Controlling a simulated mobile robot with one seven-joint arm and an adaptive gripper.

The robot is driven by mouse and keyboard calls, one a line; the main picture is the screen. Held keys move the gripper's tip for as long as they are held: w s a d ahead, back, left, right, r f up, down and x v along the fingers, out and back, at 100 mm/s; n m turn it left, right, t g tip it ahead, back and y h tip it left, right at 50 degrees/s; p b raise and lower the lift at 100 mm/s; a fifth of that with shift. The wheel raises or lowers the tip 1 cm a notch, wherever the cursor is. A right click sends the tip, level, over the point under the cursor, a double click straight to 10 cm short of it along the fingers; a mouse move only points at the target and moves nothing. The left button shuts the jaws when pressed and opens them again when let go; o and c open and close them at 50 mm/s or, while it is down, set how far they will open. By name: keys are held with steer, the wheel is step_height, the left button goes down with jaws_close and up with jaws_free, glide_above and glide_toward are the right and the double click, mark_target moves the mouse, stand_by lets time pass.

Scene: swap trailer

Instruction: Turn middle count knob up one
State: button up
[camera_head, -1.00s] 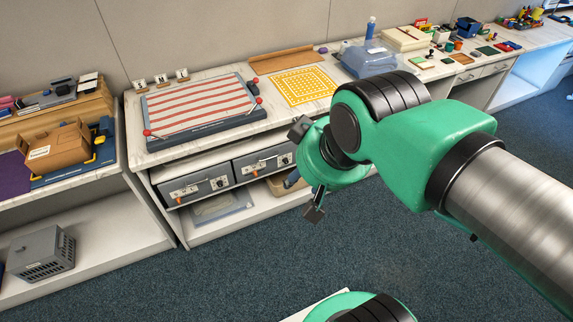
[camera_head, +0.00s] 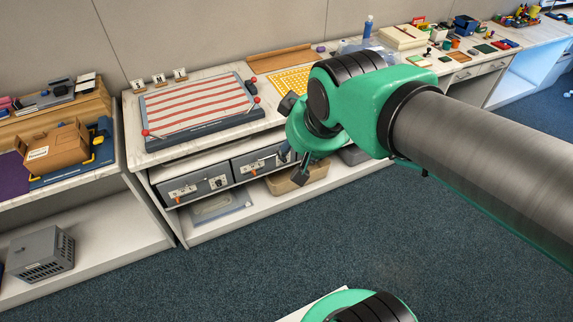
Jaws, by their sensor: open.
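Three small wooden stands with white number cards stand in a row at the back left of the counter: left (camera_head: 139,86), middle (camera_head: 159,79) and right (camera_head: 180,74). The middle one is probably the middle count knob; its knob and number are too small to make out. My gripper (camera_head: 292,162) is open and empty. It hangs in front of the counter, well right of and below the stands. My wrist partly hides its fingers.
A red-and-white striped board (camera_head: 198,107) with red-knobbed rods lies in front of the stands. Grey drawers (camera_head: 197,184) with dials sit below the counter. A yellow grid mat (camera_head: 290,80) lies to the right, partly behind my arm.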

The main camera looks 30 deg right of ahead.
steer(key=w+d+f, duration=0.2)
steer(key=w+d, duration=0.3)
steer(key=w, duration=0.6)
steer(key=w+d+f+n+t+p, duration=0.1)
steer(key=w+d+f, duration=0.3)
steer(key=w+f, duration=0.3)
steer(key=w+d+f+t+h+p, duration=0.1)
steer(key=w+d+f, duration=0.4)
steer(key=w, duration=0.4)
steer(key=w+d+f+n+t+p, duration=0.1)
steer(key=w+d+f, duration=0.3)
steer(key=w+f, duration=0.3)
steer(key=w+d+f+n+t+y, duration=0.1)
steer(key=w+d+f+t, duration=0.1)
steer(key=f, duration=0.8)
steer(key=w+d+f+t+p, duration=0.1)
steer(key=w+f, duration=0.1)
steer(key=f, duration=0.7)
steer(key=w+d+f+n+t+y, duration=0.1)
steer(key=w+d+f+t, duration=0.1)
steer(key=f, duration=0.8)
steer(key=s+a+f+t, duration=0.1)
steer(key=s+f+t, duration=0.1)
steer(key=f, duration=0.6)
steer(key=s+a+f+t+b, duration=0.1)
steer(key=s+f, duration=0.2)
steer(key=f, duration=0.5)
steer(key=shift+t+b, duration=0.3)
steer(key=shift+t, duration=0.1)
steer(key=shift+a, duration=0.1)
